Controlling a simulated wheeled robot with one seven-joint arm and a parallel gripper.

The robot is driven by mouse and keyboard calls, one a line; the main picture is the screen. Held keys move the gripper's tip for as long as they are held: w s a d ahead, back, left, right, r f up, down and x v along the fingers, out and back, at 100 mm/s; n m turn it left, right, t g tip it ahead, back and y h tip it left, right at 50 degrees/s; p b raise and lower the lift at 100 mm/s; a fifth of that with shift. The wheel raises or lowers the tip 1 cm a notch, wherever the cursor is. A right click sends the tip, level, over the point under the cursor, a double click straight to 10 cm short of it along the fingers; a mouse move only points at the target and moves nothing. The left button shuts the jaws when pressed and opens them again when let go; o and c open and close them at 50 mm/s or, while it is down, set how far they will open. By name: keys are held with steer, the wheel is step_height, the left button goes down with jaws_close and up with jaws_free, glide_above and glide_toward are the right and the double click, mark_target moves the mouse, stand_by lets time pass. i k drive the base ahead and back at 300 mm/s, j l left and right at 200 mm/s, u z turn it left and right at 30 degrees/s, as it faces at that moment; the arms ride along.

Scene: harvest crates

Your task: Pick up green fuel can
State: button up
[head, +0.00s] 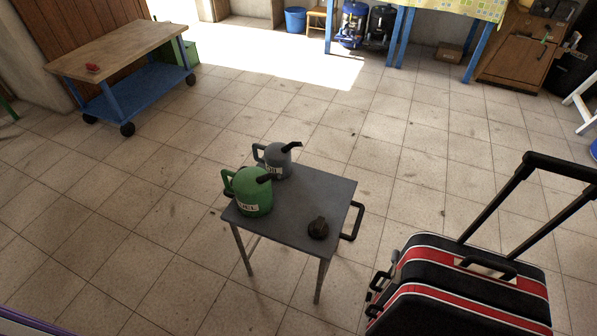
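A green fuel can (252,196) with a dark spout, a side handle and a pale "FUEL" label stands upright on a small grey table (303,207), near its left edge. A grey fuel can (278,163) of similar shape stands just behind it on the same table. The green can slightly overlaps the table's left edge in the picture, and its spout points right. My gripper is not in view.
A small dark round object (318,228) sits on the table's front right. A red-and-black case (462,290) with a raised handle stands at lower right. A blue cart (130,98) with a wooden top is at upper left. The tiled floor left of the table is clear.

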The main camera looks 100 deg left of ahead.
mark_target(252, 188)
steer(key=u, duration=2.7)
steer(key=z, duration=2.05)
steer(key=u, duration=1.55)
steer(key=j, duration=0.15)
